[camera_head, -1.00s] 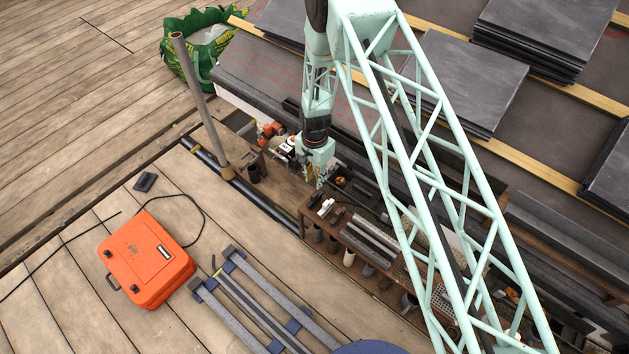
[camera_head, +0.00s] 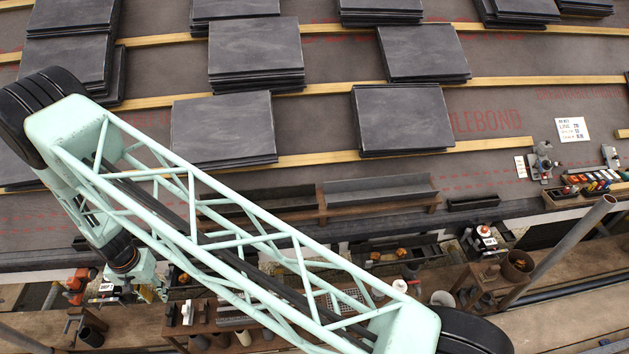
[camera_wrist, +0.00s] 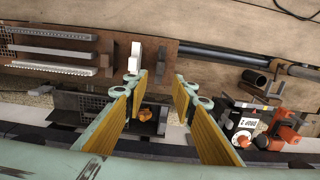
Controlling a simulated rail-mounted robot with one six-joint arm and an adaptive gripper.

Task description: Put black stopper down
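My gripper (camera_wrist: 157,84) is open, with a clear gap between its two yellow-padded fingers and nothing held between them. In the head view my gripper (camera_head: 160,291) hangs at the lower left, by the workbench, partly hidden by the picture's clutter. A small dark block (camera_wrist: 161,62) lies on the brown bench beside a white block (camera_wrist: 135,57), beyond the fingertips in the wrist view. The dark block (camera_head: 170,314) and white block (camera_head: 187,312) also show in the head view. I cannot tell surely whether the dark block is the black stopper.
A dark cup (camera_wrist: 254,77) stands at the right of the bench in the wrist view. A black-and-white device (camera_wrist: 240,125) and orange tool (camera_wrist: 285,130) sit nearby. A dark tray holds an orange item (camera_wrist: 145,114). Slate stacks (camera_head: 403,120) cover the roof.

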